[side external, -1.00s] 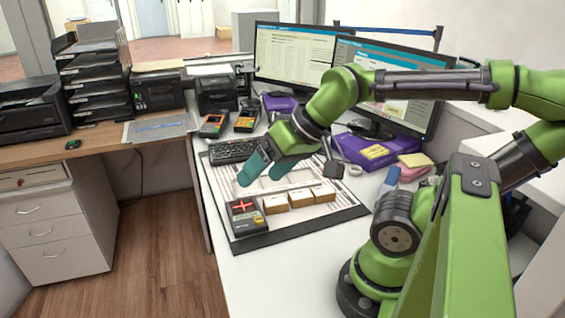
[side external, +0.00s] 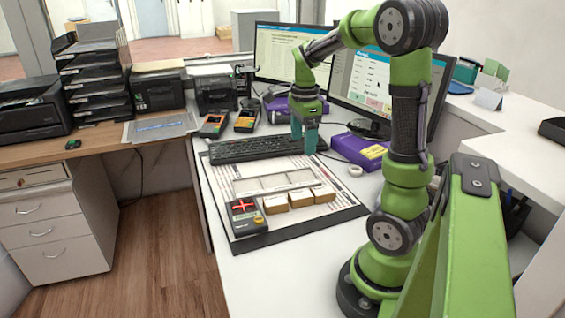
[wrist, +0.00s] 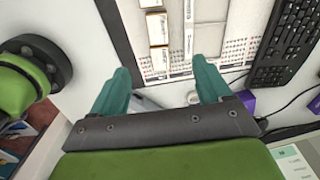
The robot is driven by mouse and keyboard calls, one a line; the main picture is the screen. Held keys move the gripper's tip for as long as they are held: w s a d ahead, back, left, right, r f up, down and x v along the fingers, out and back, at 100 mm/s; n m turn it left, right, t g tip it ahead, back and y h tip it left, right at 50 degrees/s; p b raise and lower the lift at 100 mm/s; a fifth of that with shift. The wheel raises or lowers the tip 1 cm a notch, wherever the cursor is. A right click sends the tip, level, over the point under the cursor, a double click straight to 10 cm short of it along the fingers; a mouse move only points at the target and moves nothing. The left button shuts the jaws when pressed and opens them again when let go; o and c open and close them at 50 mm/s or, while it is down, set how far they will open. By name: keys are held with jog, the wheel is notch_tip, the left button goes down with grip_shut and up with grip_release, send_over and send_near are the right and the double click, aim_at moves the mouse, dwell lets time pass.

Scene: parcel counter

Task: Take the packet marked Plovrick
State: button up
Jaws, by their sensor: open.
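Three small tan and white packets stand in a row on the desk mat (side external: 292,222): a left one (side external: 276,204), a middle one (side external: 301,198) and a right one (side external: 324,194). Their markings are too small to read, so I cannot tell which is Plovrick. The wrist view shows the row at its top, with one packet (wrist: 159,60) nearest my fingers. My gripper (side external: 304,148) is open and empty, its teal fingers pointing down near the keyboard's right end, behind the packets and apart from them. Its fingers also show in the wrist view (wrist: 161,76).
A dark device with a red cross (side external: 244,214) stands left of the packets. An empty pale frame with compartments (side external: 262,184) lies behind them. The keyboard (side external: 250,149), a purple box (side external: 356,150) and two monitors (side external: 288,54) are further back. White counter in front of the mat is clear.

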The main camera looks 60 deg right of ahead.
send_near(300, 194)
jog(key=shift+m, duration=0.4)
notch_tip(300, 194, down, 9)
jog(key=shift+s+d+r, duration=0.1)
jog(key=shift+r, duration=0.1)
jog(key=c, duration=1.2)
